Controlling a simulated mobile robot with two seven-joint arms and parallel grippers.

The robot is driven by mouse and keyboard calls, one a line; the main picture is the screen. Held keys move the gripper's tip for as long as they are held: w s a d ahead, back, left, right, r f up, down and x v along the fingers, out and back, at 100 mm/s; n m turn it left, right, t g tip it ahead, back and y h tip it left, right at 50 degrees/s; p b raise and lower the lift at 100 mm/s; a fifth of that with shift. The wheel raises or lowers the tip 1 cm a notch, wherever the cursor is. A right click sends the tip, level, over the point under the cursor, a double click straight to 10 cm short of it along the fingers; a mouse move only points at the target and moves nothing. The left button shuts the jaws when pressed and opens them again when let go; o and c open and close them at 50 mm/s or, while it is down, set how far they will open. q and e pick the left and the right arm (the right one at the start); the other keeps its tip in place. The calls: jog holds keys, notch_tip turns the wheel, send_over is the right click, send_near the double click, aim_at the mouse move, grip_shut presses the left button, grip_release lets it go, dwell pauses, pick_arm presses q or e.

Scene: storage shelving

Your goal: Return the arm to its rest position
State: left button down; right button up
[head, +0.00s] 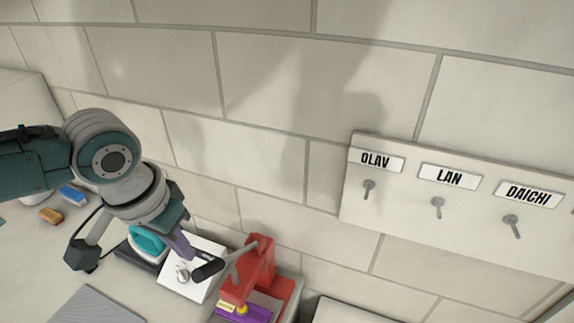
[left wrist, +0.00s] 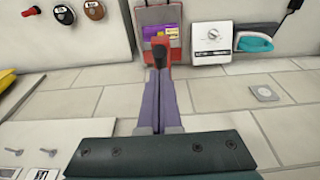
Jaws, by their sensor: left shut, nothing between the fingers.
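My left arm reaches in from the left in the head view. Its gripper (head: 187,254) points down above the counter, with its purple fingers together and nothing between them. In the left wrist view the shut fingers (left wrist: 160,76) point toward the black-ended lever of a red device (left wrist: 150,48). The fingertips overlap the lever's end in that picture; I cannot tell whether they touch. The red device (head: 254,272) also shows in the head view, just right of the gripper. My right gripper is not in view.
A white box with a dial (head: 199,287) and a teal iron (head: 147,241) are close to the gripper. A panel with hooks (head: 410,212), labelled OLAV, LAN and DAICHI, is on the tiled wall at right. The wall above the gripper is bare.

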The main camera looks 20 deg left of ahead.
pick_arm(q)
jog(key=s+d+r+m+h, duration=0.2)
jog(key=s+d+r+m, duration=0.1)
jog(key=s+d, duration=0.8)
jog(key=s+a+r+n+t+y, duration=0.1)
jog(key=s+a+r+y, duration=0.1)
jog(key=s+a+r, duration=0.2)
notch_tip(320, 180, up, 2)
jog(key=shift+s+a+n, duration=0.3)
jog(key=shift+s+n, duration=0.1)
jog(key=shift+s, duration=0.75)
jog(key=shift+s, duration=0.1)
